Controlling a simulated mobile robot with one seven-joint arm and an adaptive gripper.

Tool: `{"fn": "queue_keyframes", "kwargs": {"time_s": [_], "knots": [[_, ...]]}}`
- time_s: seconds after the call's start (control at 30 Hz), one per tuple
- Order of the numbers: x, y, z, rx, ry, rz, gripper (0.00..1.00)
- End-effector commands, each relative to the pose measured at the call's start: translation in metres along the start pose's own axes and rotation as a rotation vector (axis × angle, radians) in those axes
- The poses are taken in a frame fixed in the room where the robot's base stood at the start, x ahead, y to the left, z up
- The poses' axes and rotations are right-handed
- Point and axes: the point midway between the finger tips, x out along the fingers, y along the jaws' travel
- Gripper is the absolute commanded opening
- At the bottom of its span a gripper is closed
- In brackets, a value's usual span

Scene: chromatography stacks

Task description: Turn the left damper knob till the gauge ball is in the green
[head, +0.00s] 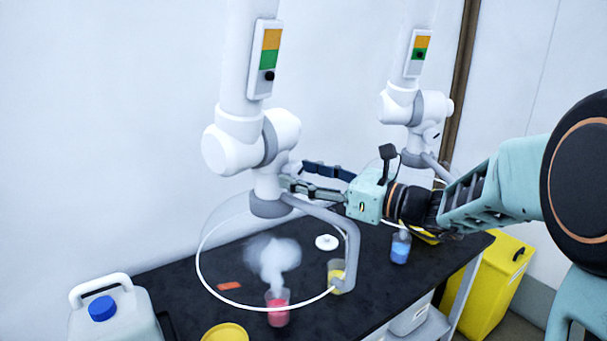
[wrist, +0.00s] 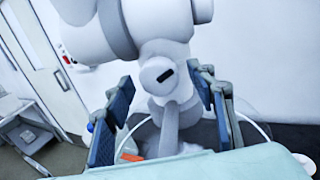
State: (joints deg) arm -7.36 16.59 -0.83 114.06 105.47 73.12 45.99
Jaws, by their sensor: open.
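The left gauge (head: 264,58) on the left white duct has orange on top, green in the middle and grey below. Its dark ball (head: 269,76) sits in the grey, just under the green. My gripper (head: 296,176) is open beside the lower joint of the left extraction arm (head: 255,140). In the wrist view, a round white knob (wrist: 157,76) with a dark slot lies between the two spread fingers (wrist: 162,105), and I see no contact. In the head view I cannot make out the knob clearly; my gripper is in front of that area.
A clear hood (head: 200,262) hangs below the left arm, over a steaming red beaker (head: 277,308) and an orange piece (head: 229,286). The right duct has its own gauge (head: 417,53). A white jug (head: 115,315) stands left; a yellow bin (head: 497,290) stands right of the black table (head: 385,290).

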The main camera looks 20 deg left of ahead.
Motion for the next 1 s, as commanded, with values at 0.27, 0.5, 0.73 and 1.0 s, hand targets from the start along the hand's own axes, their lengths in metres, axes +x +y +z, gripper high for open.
{"fn": "queue_keyframes", "kwargs": {"time_s": [0.27, 0.5, 0.73, 1.0], "knots": [[0.0008, 0.0001, -0.0001, 0.0, 0.0, 0.0, 0.48], [0.0005, 0.0001, -0.0002, 0.0, 0.0, 0.0, 0.21], [0.0004, 0.0001, -0.0013, -0.013, 0.002, 0.0, 0.1], [0.0003, 0.0004, -0.005, -0.217, 0.025, 0.0, 0.09]]}}
